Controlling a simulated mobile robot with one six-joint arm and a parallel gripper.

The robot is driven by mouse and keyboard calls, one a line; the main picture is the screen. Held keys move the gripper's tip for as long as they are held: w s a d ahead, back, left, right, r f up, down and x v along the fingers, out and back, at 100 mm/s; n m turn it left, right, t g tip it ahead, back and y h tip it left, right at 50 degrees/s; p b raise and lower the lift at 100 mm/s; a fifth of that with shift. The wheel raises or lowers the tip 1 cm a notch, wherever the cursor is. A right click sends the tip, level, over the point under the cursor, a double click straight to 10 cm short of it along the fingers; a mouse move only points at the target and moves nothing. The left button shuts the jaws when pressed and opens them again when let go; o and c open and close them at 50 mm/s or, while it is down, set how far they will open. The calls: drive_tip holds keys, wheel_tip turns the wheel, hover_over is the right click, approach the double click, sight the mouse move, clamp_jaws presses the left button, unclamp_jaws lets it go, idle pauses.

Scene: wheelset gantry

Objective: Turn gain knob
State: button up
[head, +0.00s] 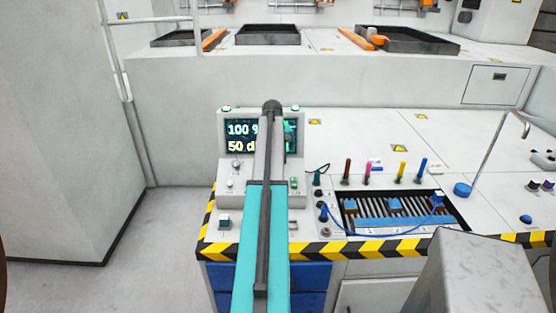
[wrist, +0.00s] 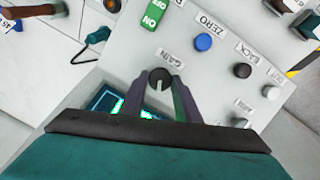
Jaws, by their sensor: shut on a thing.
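The gain knob (wrist: 159,76) is a small dark round knob with a light pointer line, beside the GAIN label in the wrist view. My gripper (wrist: 160,82) has one finger on each side of it and is shut on it. The knob sits on the light grey console panel (head: 232,200). In the head view my arm runs up in front of the console and hides the knob and fingertips. The console screen (head: 240,129) shows "100 %" and "50 d", the rest covered by my arm.
In the head view, a slotted tray with a blue cable (head: 380,234) lies right of the console.

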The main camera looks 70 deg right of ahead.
drive_tip(key=shift+m, duration=0.3)
drive_tip(key=o, duration=1)
drive_tip(key=shift+o, duration=0.2)
drive_tip(key=shift+r, duration=0.1)
drive_tip(key=b+v, duration=0.2)
drive_tip(key=v, duration=1.1)
drive_tip(key=shift+r+b, duration=0.3)
drive_tip(key=shift+s, duration=0.1)
